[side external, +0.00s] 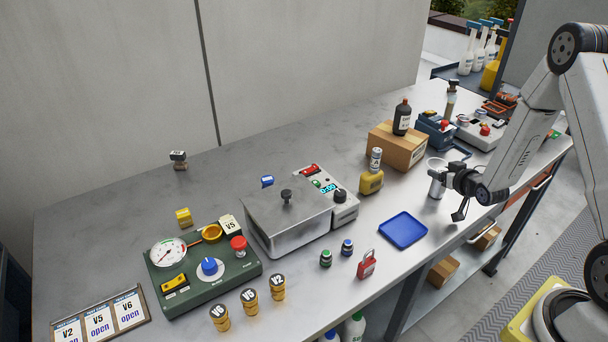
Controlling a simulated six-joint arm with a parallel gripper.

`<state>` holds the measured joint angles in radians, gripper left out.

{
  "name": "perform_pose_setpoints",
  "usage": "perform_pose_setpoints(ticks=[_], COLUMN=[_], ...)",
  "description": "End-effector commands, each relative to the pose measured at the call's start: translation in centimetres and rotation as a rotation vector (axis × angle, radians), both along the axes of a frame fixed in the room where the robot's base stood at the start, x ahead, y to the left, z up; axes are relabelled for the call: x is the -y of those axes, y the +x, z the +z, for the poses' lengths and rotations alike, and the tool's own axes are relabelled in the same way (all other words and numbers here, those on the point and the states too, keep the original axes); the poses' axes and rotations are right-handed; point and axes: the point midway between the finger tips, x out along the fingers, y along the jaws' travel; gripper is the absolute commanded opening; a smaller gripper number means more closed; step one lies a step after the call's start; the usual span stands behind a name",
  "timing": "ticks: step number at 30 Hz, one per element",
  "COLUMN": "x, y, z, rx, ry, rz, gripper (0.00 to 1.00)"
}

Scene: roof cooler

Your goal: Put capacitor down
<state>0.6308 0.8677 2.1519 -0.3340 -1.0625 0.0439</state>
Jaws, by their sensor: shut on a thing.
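My gripper (444,180) is at the right part of the bench, near its front edge. It is shut on a silvery cylinder, which I take to be the capacitor (436,189). The capacitor is upright, with a wider pale top, and part of its side is hidden by the gripper. I cannot tell whether its lower end touches the bench top. A blue tray (403,229) lies empty on the bench, to the left of and nearer than the gripper.
A yellow block with a small can (371,180) and a cardboard box with a dark bottle (395,148) stand left of the gripper. A red padlock (367,265) and two small jars (326,258) are near the front edge. A metal-lidded box (287,220) fills the middle.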

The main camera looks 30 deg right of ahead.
Motion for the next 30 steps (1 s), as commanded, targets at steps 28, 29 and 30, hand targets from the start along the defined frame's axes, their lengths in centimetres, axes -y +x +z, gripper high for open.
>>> perform_pose_setpoints(ticks=[28,29,30], x=[-0.3,-0.4,-0.5], y=[-1.0,-1.2,-1.5], z=[0.5,0.5,0.7], rx=[-0.001,-0.001,-0.001], ry=[0.000,0.000,0.000], rz=[0.000,0.000,0.000], gripper=[0.98,0.98,0.98])
